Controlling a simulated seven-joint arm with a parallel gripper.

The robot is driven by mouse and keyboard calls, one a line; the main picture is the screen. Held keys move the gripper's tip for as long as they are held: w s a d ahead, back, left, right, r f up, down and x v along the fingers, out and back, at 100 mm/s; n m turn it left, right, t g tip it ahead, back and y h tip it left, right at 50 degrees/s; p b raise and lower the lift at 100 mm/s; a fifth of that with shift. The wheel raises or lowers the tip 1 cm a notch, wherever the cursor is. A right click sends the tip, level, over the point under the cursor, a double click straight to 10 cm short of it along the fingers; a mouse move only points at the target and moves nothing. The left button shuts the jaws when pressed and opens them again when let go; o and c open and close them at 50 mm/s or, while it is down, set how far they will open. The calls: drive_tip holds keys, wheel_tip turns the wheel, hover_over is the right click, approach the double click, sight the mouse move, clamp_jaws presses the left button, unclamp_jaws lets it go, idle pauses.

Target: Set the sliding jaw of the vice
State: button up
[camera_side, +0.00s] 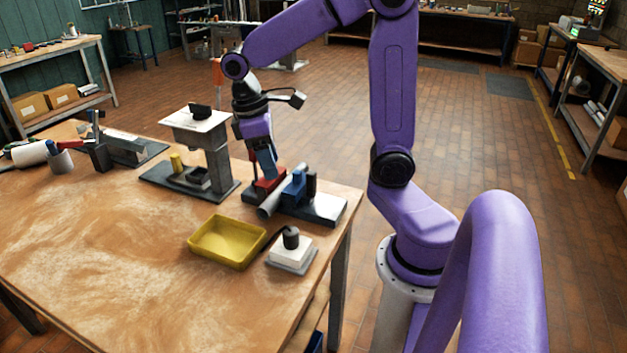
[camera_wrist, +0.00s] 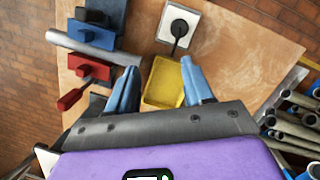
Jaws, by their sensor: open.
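The vice stands at the table's right edge, with a grey base (camera_side: 325,209), a blue jaw block (camera_side: 297,186) and a red block (camera_side: 262,190). A grey cylinder (camera_side: 268,207) lies across it between blue and red. In the wrist view the red block (camera_wrist: 88,67) has a red handle (camera_wrist: 72,98) reaching down-left, and the blue block (camera_wrist: 90,16) is at the top. My gripper (camera_side: 266,168) is near the red block, partly hiding it. In the wrist view my gripper (camera_wrist: 159,66) is open and empty, with the red parts left of both fingers.
A yellow tray (camera_side: 228,243) and a white block with a black knob (camera_side: 291,253) sit in front of the vice. A grey stand with a white top plate (camera_side: 195,118) rises left of my gripper. The front left of the table (camera_side: 100,240) is clear.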

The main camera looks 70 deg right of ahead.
drive_tip(key=w+d+m+g, duration=0.1)
drive_tip(key=w+d+m, duration=0.25)
drive_tip(key=d, duration=0.45)
drive_tip(key=m+g+y, duration=0.1)
drive_tip(key=m+g, duration=0.1)
approach(311, 172)
drive_tip(key=x, duration=1.2)
drive_tip(key=shift+f, duration=0.2)
drive_tip(key=shift+t, duration=0.3)
